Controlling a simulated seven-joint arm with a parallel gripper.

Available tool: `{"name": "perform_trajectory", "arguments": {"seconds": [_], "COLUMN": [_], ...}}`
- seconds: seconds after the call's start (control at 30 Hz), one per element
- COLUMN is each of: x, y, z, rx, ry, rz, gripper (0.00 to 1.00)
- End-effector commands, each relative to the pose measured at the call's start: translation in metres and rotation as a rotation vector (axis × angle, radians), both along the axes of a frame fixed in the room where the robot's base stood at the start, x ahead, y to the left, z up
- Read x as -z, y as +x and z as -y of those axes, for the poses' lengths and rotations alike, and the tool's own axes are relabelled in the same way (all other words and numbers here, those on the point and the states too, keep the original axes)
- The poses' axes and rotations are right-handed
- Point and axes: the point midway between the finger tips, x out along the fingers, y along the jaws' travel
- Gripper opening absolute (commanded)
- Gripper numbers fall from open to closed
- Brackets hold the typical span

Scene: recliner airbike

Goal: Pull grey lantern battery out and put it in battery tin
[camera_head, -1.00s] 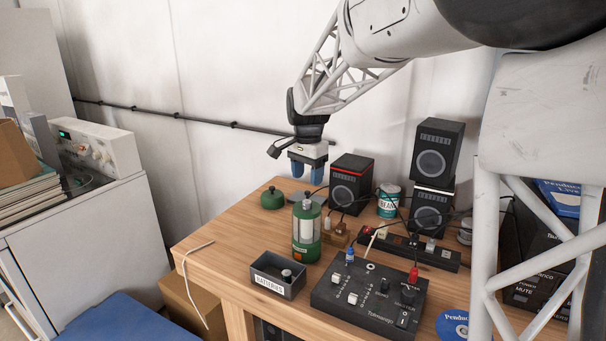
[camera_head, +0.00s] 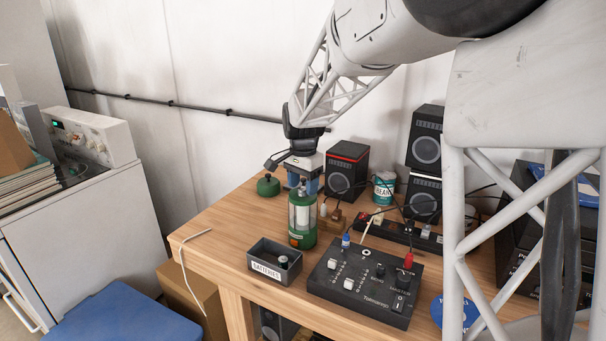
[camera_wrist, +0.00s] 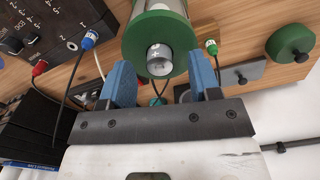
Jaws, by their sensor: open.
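The green lantern (camera_head: 303,215) with a clear middle stands upright on the wooden table. In the wrist view, the grey battery (camera_wrist: 159,57) shows its round end in the lantern's green ring (camera_wrist: 160,24); the rest of it is hidden. My gripper (camera_head: 303,183) is open and low, by the lantern's top in the head view, which partly covers its fingers. In the wrist view the blue fingers of my gripper (camera_wrist: 162,82) stand apart and empty, either side of the battery end in the picture. The dark battery tin (camera_head: 262,277), labelled BATTERIES, sits in front of the lantern with one battery (camera_head: 283,262) inside.
A green lid (camera_head: 268,186) lies behind the lantern to the left. A mixer (camera_head: 365,290) with plugged cables stands to the right. Speakers (camera_head: 347,170), a bean can (camera_head: 384,189) and a power strip (camera_head: 405,235) stand farther back. The table's left edge is mostly clear.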

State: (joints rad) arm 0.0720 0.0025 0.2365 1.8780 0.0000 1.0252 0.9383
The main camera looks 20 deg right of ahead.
Motion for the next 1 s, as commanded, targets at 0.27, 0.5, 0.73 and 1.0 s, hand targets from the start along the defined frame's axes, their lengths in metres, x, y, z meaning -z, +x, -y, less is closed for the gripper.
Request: {"name": "perform_trajectory", "arguments": {"seconds": [0.27, 0.5, 0.73, 1.0], "x": [0.0093, 0.0094, 0.0093, 0.0089], "y": [0.0000, 0.0000, 0.0000, 0.0000], "z": [0.0000, 0.0000, 0.0000, 0.0000], "rx": [0.000, 0.000, 0.000, 0.000], "ry": [0.001, 0.000, 0.000, 0.000], "rz": [0.001, 0.000, 0.000, 0.001], "gripper": [0.57, 0.54, 0.19, 0.03]}}
